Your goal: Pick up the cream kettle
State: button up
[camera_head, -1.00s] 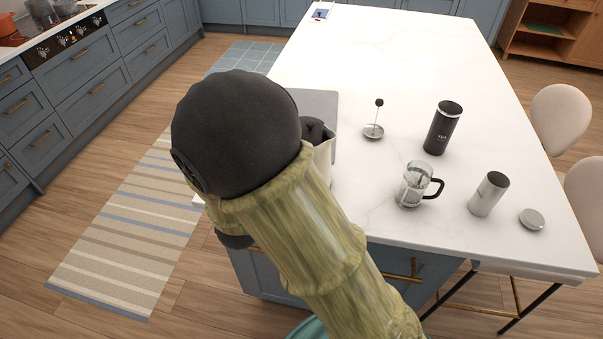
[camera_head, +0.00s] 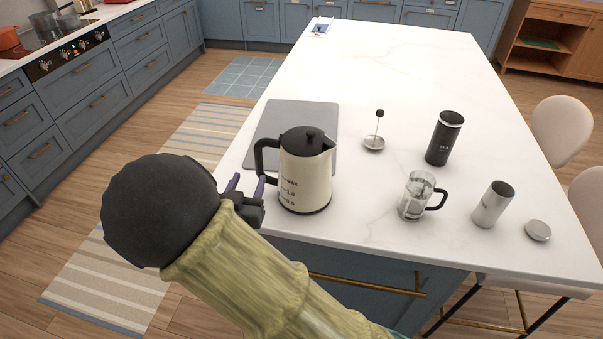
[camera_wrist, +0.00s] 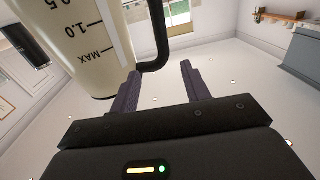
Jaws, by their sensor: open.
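The cream kettle (camera_head: 305,178) stands upright on the white island top, near its front left corner. It has a black lid and a black handle (camera_head: 262,160) on its left side. My gripper (camera_head: 247,184) is open and empty, just left of the kettle below the handle. In the wrist view the kettle body (camera_wrist: 85,45) fills the upper left, with its level marks upside down. The handle (camera_wrist: 158,40) shows beyond the fingers there. My gripper's purple fingers (camera_wrist: 160,88) are apart, with no kettle part gripped between them.
A grey board (camera_head: 270,117) lies behind the kettle. To the right stand a glass press (camera_head: 414,195), its plunger (camera_head: 375,140), a black canister (camera_head: 444,140), a steel canister (camera_head: 492,205) and its lid (camera_head: 538,230).

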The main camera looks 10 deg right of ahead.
aim_at(260, 146)
jog(key=p+x, duration=0.1)
jog(key=x, duration=0.7)
jog(key=shift+w, duration=0.15)
jog(key=shift+p+x, duration=1.1)
jog(key=shift+x, duration=1.5)
jog(key=shift+a, duration=0.15)
grip_shut()
jog(key=shift+w+r, duration=0.1)
jog(key=shift+r, duration=0.05)
